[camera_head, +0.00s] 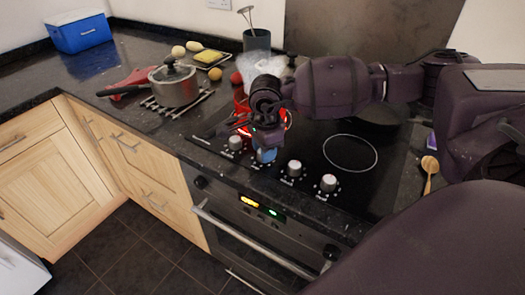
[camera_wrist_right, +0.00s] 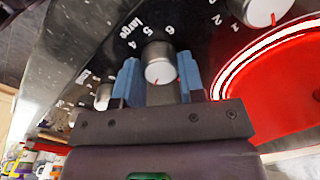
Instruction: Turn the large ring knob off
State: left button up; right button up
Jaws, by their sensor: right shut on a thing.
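My right gripper (camera_head: 265,153) is over the row of hob knobs at the front of the black cooktop. In the right wrist view its two blue fingers (camera_wrist_right: 160,80) stand on either side of a silver knob, shut on it. This is the large ring knob (camera_wrist_right: 159,62), with the label "large" and numbers such as 4, 5 and 6 printed beside it. A short red mark shows on the knob's face. A burner (camera_wrist_right: 275,85) glows red with a bright ring. My left gripper is not in view.
Other knobs stand close by: one to the left (camera_head: 235,142) and two to the right (camera_head: 294,168). A lidded pot (camera_head: 174,85) sits on a rack at the left. A wooden spoon (camera_head: 429,172) lies at the right. The oven handle (camera_head: 250,240) runs below.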

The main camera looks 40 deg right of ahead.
jog(key=shift+f+n+b, duration=0.15)
jog(key=shift+n+b, duration=0.25)
jog(key=shift+n, duration=0.6)
jog(key=n+b, duration=0.1)
jog(key=n, duration=0.1)
jog(key=shift+n, duration=0.3)
jog(key=n+b, duration=0.1)
jog(key=n, duration=0.1)
jog(key=shift+n, duration=0.4)
jog(key=n+b, duration=0.1)
jog(key=n, duration=0.2)
jog(key=shift+w+b, duration=0.1)
jog(key=shift+b, duration=0.3)
jog(key=shift+n+b, duration=0.4)
jog(key=shift+n, duration=0.8)
jog(key=shift+r, duration=0.2)
jog(key=o, duration=0.9)
jog(key=r, duration=0.7)
jog(key=r+p, duration=0.1)
jog(key=r, duration=0.2)
jog(key=shift+d+r, duration=0.25)
jog(key=shift+r, duration=0.15)
